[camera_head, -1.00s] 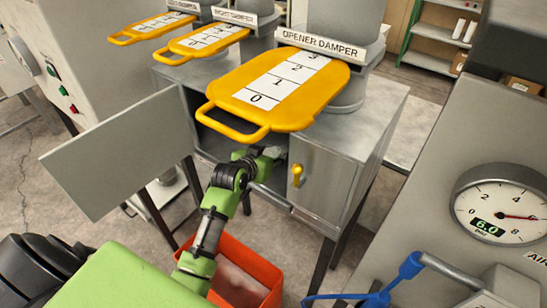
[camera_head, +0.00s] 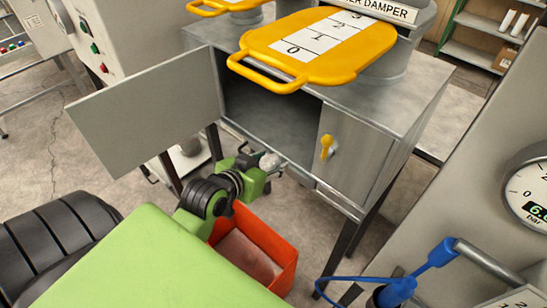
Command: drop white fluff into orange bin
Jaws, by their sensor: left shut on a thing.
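The white fluff (camera_head: 269,160) is a small pale clump at the tip of my left gripper (camera_head: 262,167). My left gripper is shut on it, in front of the open cabinet and just below its lower edge. The orange bin (camera_head: 283,252) stands on the floor under the cabinet front, below and close to the gripper. My green and black arm hides the bin's left part. The visible inside of the bin looks pale brownish. My right gripper is not in view.
The grey cabinet (camera_head: 384,150) has its left door (camera_head: 150,108) swung wide open and its right door (camera_head: 340,150) closed. A yellow damper handle (camera_head: 262,70) juts out above. A gauge panel (camera_head: 480,180) with a blue hose stands at the right.

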